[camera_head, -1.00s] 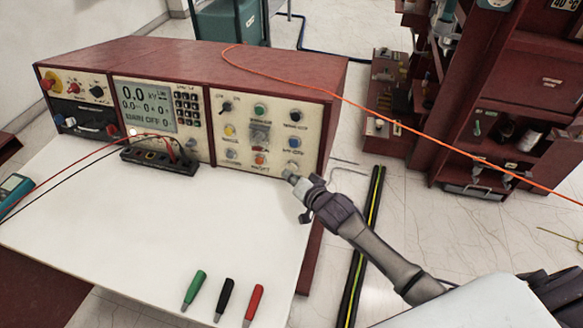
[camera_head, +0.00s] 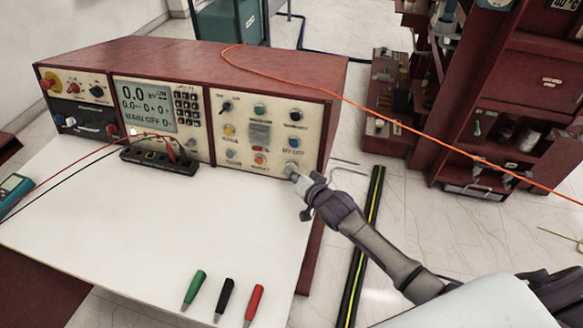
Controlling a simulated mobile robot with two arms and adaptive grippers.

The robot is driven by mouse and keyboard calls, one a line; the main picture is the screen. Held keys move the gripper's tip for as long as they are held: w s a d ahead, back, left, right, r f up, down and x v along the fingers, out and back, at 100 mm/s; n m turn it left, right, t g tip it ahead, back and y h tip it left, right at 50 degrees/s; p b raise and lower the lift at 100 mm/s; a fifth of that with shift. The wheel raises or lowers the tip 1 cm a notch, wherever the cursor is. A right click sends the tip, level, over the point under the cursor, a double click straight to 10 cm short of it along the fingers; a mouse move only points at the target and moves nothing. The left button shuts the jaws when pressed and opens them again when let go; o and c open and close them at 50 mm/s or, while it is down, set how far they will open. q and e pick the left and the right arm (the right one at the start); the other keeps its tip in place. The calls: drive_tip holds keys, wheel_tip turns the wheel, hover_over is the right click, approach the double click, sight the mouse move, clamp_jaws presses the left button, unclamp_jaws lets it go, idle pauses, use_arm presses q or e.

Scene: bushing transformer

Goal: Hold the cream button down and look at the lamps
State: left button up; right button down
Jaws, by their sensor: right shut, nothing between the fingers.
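The test console (camera_head: 240,70) has a cream right-hand panel (camera_head: 243,143) with green (camera_head: 260,111), yellow (camera_head: 229,129), blue (camera_head: 294,142), pale (camera_head: 231,153) and orange (camera_head: 260,159) round parts; I cannot tell which are lamps or whether any is lit. My right gripper (camera_head: 291,172) is shut and empty, its tip at the panel's lower right corner. It largely covers a pale round part there, possibly the cream button; contact and pressing cannot be told. A small white spot glows on the left panel (camera_head: 132,131). My left gripper is not in view.
The display (camera_head: 145,105) reads 0.0 kV. A black terminal block (camera_head: 160,158) with red and black leads sits before the console. Green (camera_head: 194,290), black (camera_head: 224,299) and red (camera_head: 254,305) probes lie on the white tabletop (camera_head: 130,235). An orange cable (camera_head: 400,125) crosses rightward.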

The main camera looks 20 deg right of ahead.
drive_tip(key=shift+w+d+f, duration=0.1)
drive_tip(key=shift+w+d, duration=0.1)
drive_tip(key=shift+w, duration=0.15)
idle(0.3)
idle(0.9)
drive_tip(key=shift+s+a+r+p, duration=0.2)
drive_tip(key=shift+s+a+p, duration=0.25)
drive_tip(key=shift+s+p, duration=0.25)
drive_tip(key=shift+s+a+r+p, duration=0.15)
drive_tip(key=shift+s+a+p, duration=0.15)
drive_tip(key=shift+s+p, duration=0.15)
drive_tip(key=shift+s+a+r+p, duration=0.25)
drive_tip(key=shift+s+a+p, duration=0.3)
drive_tip(key=shift+s+p, duration=0.2)
drive_tip(key=shift+s+a+r+p, duration=0.25)
drive_tip(key=shift+s+a+p, duration=0.3)
drive_tip(key=shift+s, duration=0.3)
drive_tip(key=shift+f, duration=0.1)
